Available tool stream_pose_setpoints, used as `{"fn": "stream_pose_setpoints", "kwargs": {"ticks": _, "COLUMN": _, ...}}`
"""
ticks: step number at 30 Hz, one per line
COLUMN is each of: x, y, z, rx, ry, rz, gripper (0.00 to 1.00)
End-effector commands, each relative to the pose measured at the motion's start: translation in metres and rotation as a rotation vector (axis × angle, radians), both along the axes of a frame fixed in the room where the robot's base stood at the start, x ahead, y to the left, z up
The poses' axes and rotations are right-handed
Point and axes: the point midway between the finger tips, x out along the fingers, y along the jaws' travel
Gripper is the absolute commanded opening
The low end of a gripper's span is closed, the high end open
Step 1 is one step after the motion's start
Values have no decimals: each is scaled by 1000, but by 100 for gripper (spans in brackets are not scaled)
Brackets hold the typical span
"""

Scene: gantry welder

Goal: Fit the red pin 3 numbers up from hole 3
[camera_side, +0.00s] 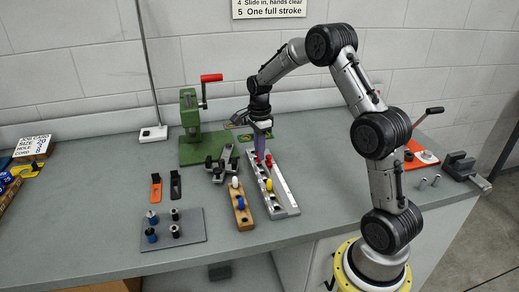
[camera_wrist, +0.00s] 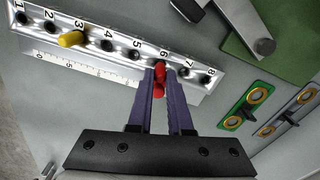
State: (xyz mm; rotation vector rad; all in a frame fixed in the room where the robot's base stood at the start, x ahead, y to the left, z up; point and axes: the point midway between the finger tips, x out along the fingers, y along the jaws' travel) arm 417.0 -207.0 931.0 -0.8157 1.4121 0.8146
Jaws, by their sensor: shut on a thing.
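A silver rail (camera_side: 284,197) with a row of numbered holes lies on the bench; numbers 1 to 8 show in the wrist view (camera_wrist: 92,42). A yellow pin (camera_wrist: 71,39) stands in hole 3 and also shows in the side view (camera_side: 269,185). My gripper (camera_wrist: 160,80), with purple fingers, is shut on the red pin (camera_wrist: 159,88). It also shows over the rail's far part in the side view (camera_side: 261,152). The red pin is at hole 6, its far end in line with that hole. The fingers hide part of it, and I cannot tell how deep it sits.
A wooden block (camera_side: 241,212) with a white and a blue pin stands left of the rail. A grey plate (camera_side: 175,238) with several dark pegs lies farther left. A green press (camera_side: 190,125) with a red handle stands behind. Bench between plate and block is clear.

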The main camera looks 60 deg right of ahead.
Motion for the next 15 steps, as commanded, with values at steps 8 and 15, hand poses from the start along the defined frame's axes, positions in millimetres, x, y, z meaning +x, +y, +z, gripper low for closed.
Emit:
{"fn": "stream_pose_setpoints", "kwargs": {"ticks": 8, "x": 0, "y": 0, "z": -6, "rx": 1, "ry": 2, "rz": 0, "gripper": 0}}
{"fn": "stream_pose_setpoints", "kwargs": {"ticks": 15, "x": 0, "y": 0, "z": -11, "rx": 1, "ry": 2, "rz": 0, "gripper": 0}}
